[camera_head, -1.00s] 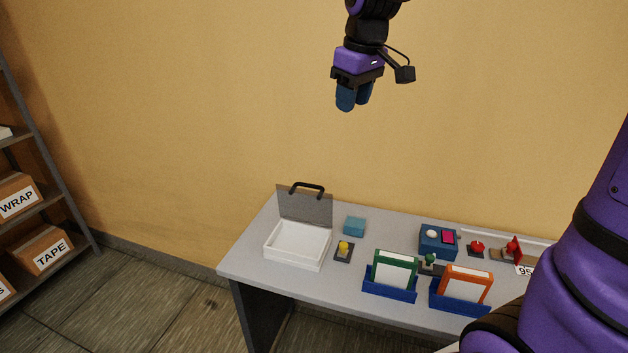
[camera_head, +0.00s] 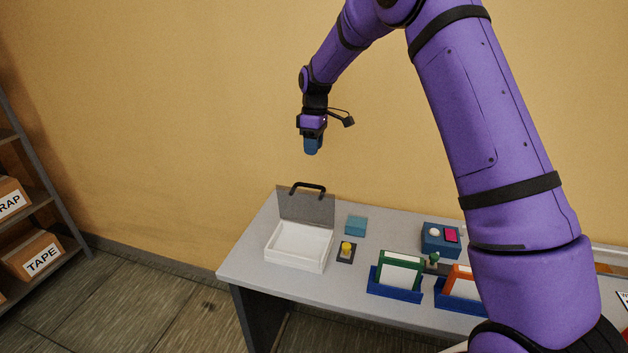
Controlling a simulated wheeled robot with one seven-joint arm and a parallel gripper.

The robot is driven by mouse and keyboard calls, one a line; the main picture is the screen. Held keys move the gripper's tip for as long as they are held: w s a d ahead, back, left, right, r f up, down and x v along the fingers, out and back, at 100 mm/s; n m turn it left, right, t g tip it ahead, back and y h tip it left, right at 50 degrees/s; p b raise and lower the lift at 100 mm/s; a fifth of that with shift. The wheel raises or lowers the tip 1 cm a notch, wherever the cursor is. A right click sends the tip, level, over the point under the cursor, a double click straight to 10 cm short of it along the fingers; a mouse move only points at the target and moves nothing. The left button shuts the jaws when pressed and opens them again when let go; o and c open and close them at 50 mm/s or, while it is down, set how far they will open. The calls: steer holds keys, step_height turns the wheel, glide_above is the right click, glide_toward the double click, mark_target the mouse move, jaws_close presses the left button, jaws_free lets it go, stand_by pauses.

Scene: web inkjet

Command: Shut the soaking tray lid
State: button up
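The soaking tray (camera_head: 295,264) is a white open box at the left end of the grey table. Its grey lid (camera_head: 304,208) stands raised at the tray's back edge, with a black handle (camera_head: 309,186) on its top edge. The tray looks empty. My gripper (camera_head: 312,150) hangs above the lid, apart from it, with its blue fingers pointing down. The fingers overlap in this view, so I cannot tell whether they are open or shut. Nothing shows below them.
Right of the tray are a yellow button (camera_head: 346,247), a teal block (camera_head: 356,225), a blue box with a pink panel (camera_head: 441,239), and a green frame (camera_head: 401,270) and an orange frame (camera_head: 461,282) in blue holders. A shelf with boxes (camera_head: 35,254) stands at the left. My arm hides the table's right part.

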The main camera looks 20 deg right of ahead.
mark_target(308, 201)
steer(key=f, duration=1.1)
steer(key=shift+s+a+f, duration=0.15)
steer(key=shift+a+f, duration=0.2)
steer(key=shift+f, duration=0.05)
jaws_close()
